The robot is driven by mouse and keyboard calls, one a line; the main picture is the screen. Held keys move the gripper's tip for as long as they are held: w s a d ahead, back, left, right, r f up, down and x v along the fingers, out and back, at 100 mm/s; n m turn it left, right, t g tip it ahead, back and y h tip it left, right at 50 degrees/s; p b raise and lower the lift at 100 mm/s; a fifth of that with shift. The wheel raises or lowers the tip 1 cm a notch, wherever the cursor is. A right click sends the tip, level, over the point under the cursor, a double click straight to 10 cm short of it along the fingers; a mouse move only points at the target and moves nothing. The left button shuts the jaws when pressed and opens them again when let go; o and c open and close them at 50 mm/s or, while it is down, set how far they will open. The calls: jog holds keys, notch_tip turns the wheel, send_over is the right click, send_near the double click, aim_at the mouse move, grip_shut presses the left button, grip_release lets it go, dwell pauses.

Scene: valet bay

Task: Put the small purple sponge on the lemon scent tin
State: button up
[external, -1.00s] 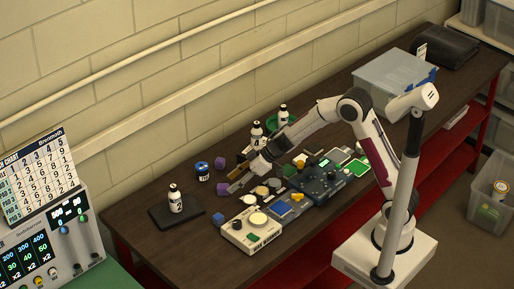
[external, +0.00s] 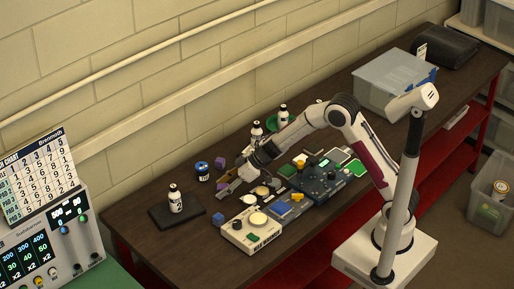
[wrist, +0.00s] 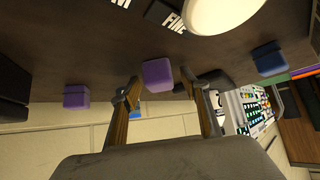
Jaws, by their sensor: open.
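My gripper (external: 226,188) is open and low over the table's left part. In the wrist view a purple block (wrist: 158,75) lies just ahead of my open fingers (wrist: 162,95), roughly centred between them; I see no contact. A second purple block (wrist: 77,96) lies further left in that view; it is behind my gripper in the external view (external: 220,161). I cannot tell which one is the small sponge. Pale round tins (external: 262,191) lie right of my gripper; their scent labels are unreadable. A pale disc (wrist: 223,12) shows at the wrist view's top.
A blue block (external: 218,217) lies in front of my gripper, left of a cream scale (external: 251,232). A blue-lidded jar (external: 202,171) stands behind left. A bottle (external: 175,199) stands on a dark mat (external: 160,216). More bottles (external: 256,132) stand behind my arm.

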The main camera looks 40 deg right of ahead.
aim_at(223, 186)
dwell(0.5)
jog(key=c, duration=0.9)
jog(key=shift+c, duration=0.4)
jog(key=shift+r, duration=0.1)
jog(key=shift+r, duration=4.85)
